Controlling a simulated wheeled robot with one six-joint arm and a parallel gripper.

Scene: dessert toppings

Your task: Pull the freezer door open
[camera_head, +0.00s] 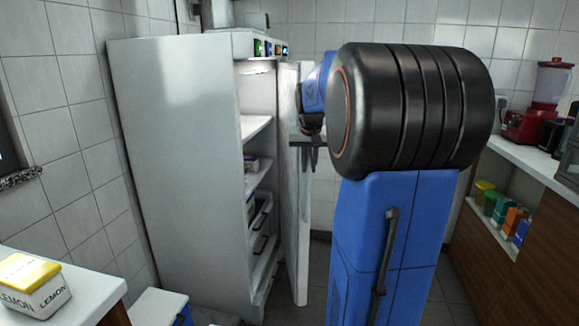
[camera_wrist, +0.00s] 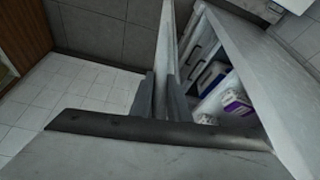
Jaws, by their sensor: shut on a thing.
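The tall white freezer (camera_head: 175,160) stands at the left in the head view, with its front partly open. Its white door (camera_head: 301,240) stands swung out to the right of the shelves, seen nearly edge-on. My gripper (camera_head: 310,152) is at the door's upper half, partly hidden by my own arm. In the wrist view, the two fingers of my gripper (camera_wrist: 162,98) are on either side of the thin door (camera_wrist: 166,45), shut on its edge. The open interior (camera_wrist: 208,70) shows to the right of the door there, with packages inside.
Shelves and drawers (camera_head: 262,220) show inside the freezer. A counter with a red blender (camera_head: 530,120) is at the right, with colored containers (camera_head: 505,215) below. A lemon box (camera_head: 32,285) sits on a white counter at front left. Tiled floor (camera_wrist: 70,95) lies clear left of the door.

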